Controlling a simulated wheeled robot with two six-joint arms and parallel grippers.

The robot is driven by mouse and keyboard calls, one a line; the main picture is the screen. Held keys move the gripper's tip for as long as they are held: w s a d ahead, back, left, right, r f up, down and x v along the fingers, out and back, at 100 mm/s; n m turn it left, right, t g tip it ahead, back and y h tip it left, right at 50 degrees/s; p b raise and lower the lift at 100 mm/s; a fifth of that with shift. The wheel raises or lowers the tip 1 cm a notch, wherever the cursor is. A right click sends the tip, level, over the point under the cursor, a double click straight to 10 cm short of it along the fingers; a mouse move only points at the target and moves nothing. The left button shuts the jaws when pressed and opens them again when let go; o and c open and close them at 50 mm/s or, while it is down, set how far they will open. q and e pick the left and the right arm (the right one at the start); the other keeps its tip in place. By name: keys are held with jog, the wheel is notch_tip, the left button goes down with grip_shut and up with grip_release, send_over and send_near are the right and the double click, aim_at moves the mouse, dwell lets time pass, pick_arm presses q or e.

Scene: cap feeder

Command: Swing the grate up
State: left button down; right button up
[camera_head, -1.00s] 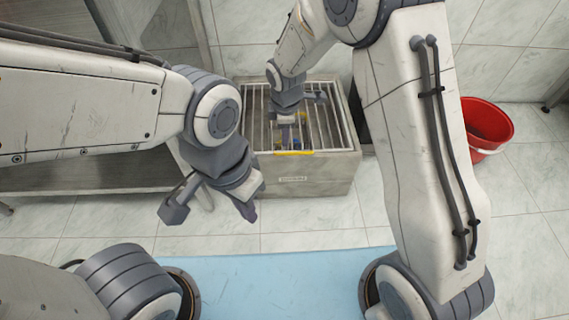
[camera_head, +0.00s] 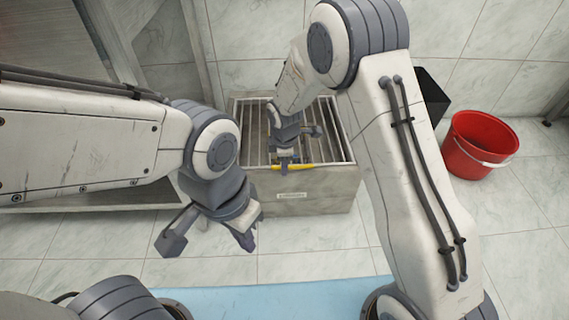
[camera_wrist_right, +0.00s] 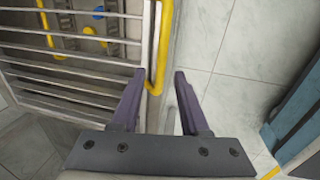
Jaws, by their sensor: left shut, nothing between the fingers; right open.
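The grate (camera_head: 330,130), a frame of pale parallel bars, lies closed over the top of a grey box (camera_head: 325,190). A yellow handle (camera_head: 300,166) is on its front edge; it also shows in the right wrist view (camera_wrist_right: 163,45). My right gripper (camera_head: 285,168) is over the handle in the head view. In the right wrist view my right gripper (camera_wrist_right: 159,74) is open, and the handle's end shows between its fingertips; I cannot tell whether they touch. My left gripper (camera_head: 246,240) is shut and empty, left of the box and in front of it.
Blue (camera_wrist_right: 70,20) and yellow (camera_wrist_right: 90,30) pieces show under the bars. A red bucket (camera_head: 478,145) and a dark bin (camera_head: 430,95) stand to the right. A metal table (camera_head: 100,200) is at the left. The tiled floor in front of the box is clear.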

grip_shut()
dwell(1.3)
